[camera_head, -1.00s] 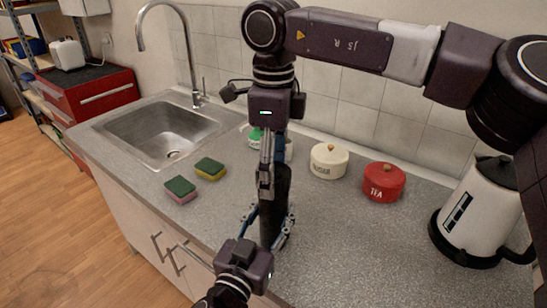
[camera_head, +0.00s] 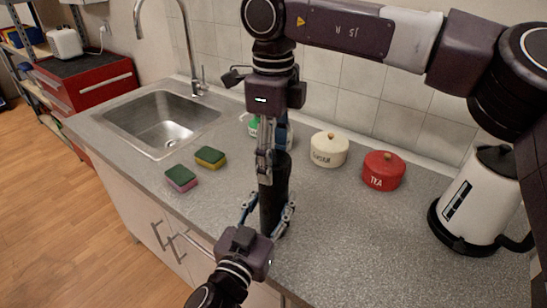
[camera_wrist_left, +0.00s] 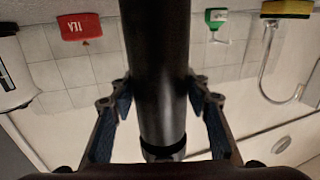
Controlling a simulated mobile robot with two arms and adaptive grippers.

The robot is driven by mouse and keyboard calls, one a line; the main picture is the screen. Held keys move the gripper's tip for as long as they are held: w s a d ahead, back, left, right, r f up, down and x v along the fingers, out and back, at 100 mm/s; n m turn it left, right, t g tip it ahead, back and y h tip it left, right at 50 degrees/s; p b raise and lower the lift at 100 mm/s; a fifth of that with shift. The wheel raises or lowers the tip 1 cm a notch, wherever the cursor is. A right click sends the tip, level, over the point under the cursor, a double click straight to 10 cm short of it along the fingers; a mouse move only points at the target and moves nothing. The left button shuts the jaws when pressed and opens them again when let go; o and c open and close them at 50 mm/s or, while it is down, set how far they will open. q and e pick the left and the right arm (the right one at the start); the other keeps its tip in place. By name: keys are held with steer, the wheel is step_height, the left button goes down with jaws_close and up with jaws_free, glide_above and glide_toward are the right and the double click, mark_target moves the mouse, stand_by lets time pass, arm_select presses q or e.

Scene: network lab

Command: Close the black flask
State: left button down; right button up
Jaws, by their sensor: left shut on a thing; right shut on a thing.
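The black flask (camera_head: 273,208) is upright near the counter's front edge. My left gripper (camera_head: 267,212) comes from the front, with one finger on each side of the flask's body, and is shut on it. My right gripper (camera_head: 265,165) points down from above and is shut at the top of the flask; its fingers hide what it holds, so I cannot tell if that is the lid. In the upside-down left wrist view, the flask (camera_wrist_left: 155,75) runs between the left fingers, with a dark ring and paler band at its top end.
A sugar pot (camera_head: 329,149), a red tea pot (camera_head: 383,171) and a white kettle (camera_head: 477,205) stand to the right. Two sponges (camera_head: 181,178) (camera_head: 210,157) and the sink (camera_head: 165,120) are to the left. A green-topped bottle (camera_head: 253,125) is partly hidden behind my right gripper.

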steer(key=o, duration=1.3)
steer(key=shift+o, duration=0.2)
step_height(320, 180, up, 12)
arm_select(q)
steer(key=c, duration=1)
jaws_free()
steer(key=shift+s, duration=0.1)
steer(key=v, duration=1.1)
steer(key=shift+s+a, duration=0.2)
steer(key=shift+s, duration=0.15)
